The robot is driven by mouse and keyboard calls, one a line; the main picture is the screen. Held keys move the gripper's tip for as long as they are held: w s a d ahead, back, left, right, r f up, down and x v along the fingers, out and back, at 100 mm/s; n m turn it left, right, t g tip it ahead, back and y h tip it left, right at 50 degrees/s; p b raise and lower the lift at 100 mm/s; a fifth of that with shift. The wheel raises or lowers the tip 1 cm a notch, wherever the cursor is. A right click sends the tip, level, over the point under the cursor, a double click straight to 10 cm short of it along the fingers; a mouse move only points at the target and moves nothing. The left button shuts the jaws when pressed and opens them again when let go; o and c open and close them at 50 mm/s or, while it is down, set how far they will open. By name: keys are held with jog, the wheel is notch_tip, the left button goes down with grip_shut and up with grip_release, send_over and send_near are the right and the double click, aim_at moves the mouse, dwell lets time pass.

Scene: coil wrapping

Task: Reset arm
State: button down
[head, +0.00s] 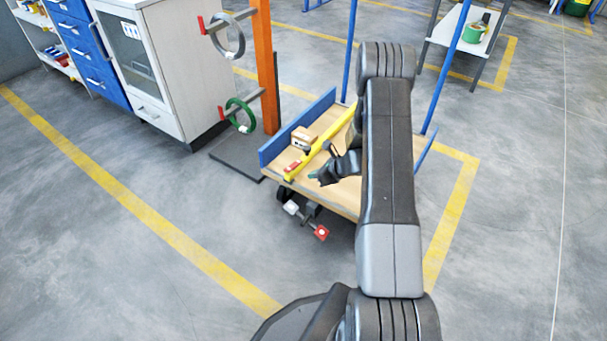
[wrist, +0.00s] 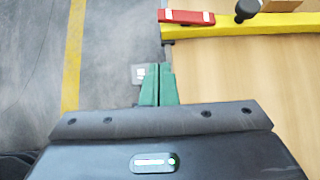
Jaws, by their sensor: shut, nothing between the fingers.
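My gripper (head: 322,177) hangs over the wooden-topped cart (head: 345,196) in the head view, partly hidden by my arm. In the wrist view its two green fingertips (wrist: 158,84) are together, with nothing between them. They point toward the cart's left edge, close to a small grey part (wrist: 138,74) below that edge. My arm reaches forward and covers the right part of the cart in the head view.
The cart carries a yellow bar (head: 322,146), a red item (head: 292,166) and a small box (head: 303,137). An orange post (head: 267,65) holds a grey coil (head: 228,37) and a green coil (head: 240,115). Cabinets (head: 170,60) stand at left. Floor at left front is clear.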

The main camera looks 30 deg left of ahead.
jog(key=shift+v, duration=1.7)
jog(key=shift+f, duration=0.1)
jog(key=a+r+b+x, duration=0.1)
jog(key=x, duration=1.1)
jog(key=shift+a+r, duration=0.2)
jog(key=shift+r, duration=0.05)
